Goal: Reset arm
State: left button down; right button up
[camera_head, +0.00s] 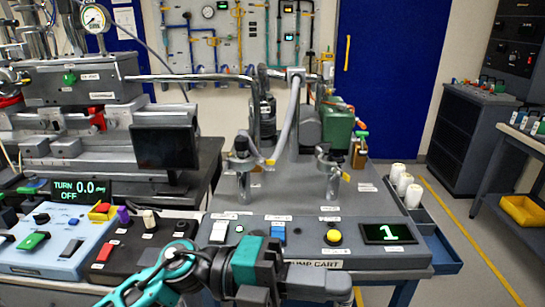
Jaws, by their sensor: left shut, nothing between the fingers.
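My left arm comes in from the bottom left, with teal and dark links, and crosses low in front of the pump cart's sloped panel (300,232). My left gripper (338,284) is at its right end, dark, pointing right, shut and empty. It is in front of the cart's front edge and covers part of the "PUMP CART" label. I cannot tell whether it touches the cart. My right gripper is not in view.
The cart panel has a white switch (219,232), a blue switch (278,234), a yellow button (333,237) and a display (386,234) reading 1. White cylinders (405,184) stand at its right. A blue-grey control box (50,240) is at left.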

pick_arm(q)
jog(key=w+a+f+n+t+y, duration=0.3)
jog(key=w+a+f+n+t, duration=0.25)
jog(key=n+t, duration=0.65)
jog(key=w+a+f+n+t+y, duration=0.4)
jog(key=a+n+t, duration=0.2)
jog(key=n+t, duration=0.6)
jog(key=s+a+f+n+g+y, duration=0.3)
jog(key=s+a+f+n, duration=0.1)
jog(key=f, duration=0.3)
jog(key=s+a+f+n+g+y, duration=0.2)
jog(key=s+a+f+n+y, duration=0.1)
jog(key=f, duration=0.5)
jog(key=s+a+f+n+g+y, duration=0.3)
jog(key=s+a+f+n, duration=0.1)
jog(key=f, duration=0.3)
jog(key=shift+s+a+f+n+g+y, duration=0.3)
jog(key=shift+s+a+n+y, duration=0.1)
jog(key=shift+a, duration=0.35)
